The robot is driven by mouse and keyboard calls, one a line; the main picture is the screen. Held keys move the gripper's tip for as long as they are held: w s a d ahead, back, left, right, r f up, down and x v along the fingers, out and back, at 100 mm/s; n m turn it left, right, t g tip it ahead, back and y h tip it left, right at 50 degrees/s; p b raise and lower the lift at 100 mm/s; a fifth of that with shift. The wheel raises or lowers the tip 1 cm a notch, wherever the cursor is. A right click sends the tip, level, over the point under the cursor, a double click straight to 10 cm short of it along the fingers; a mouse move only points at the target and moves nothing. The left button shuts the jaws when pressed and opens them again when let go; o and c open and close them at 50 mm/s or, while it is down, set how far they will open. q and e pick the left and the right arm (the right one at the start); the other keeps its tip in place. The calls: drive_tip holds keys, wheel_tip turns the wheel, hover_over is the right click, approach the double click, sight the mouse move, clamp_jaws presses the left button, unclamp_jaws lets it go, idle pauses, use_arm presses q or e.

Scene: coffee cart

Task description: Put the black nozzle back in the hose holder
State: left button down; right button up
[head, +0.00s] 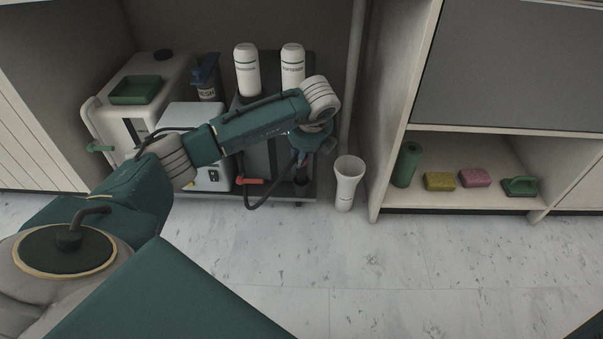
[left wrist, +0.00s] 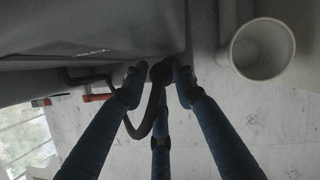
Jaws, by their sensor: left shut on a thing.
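My left gripper (head: 303,156) points down in front of the dark machine at the middle of the head view. In the left wrist view its blue fingers (left wrist: 158,82) are closed around the round, dark end of the black nozzle (left wrist: 160,71). A black hose (left wrist: 139,131) curves from there to the left, and in the head view the hose (head: 257,199) loops below the arm. A small dark cylinder (head: 301,181) shows under the gripper; I cannot tell whether it is the nozzle or the hose holder. My right gripper is not in view.
A white flared container (head: 346,182) stands on the floor just right of the gripper. A red handle (head: 250,181) sits left of it. White bottles (head: 246,70) stand behind the arm. A shelf (head: 455,201) with sponges is at the right. The front floor is clear.

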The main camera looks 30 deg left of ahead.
sight(301, 175)
use_arm(q)
wheel_tip(301, 175, down, 2)
drive_tip(key=shift+f+b, duration=0.2)
drive_tip(key=shift+b, duration=0.35)
wheel_tip(301, 175, down, 2)
drive_tip(key=shift+f+b, duration=0.2)
drive_tip(key=shift+b, duration=0.7)
drive_tip(key=shift+f, duration=0.3)
drive_tip(key=shift+r, duration=0.15)
drive_tip(key=c, duration=1.4)
unclamp_jaws()
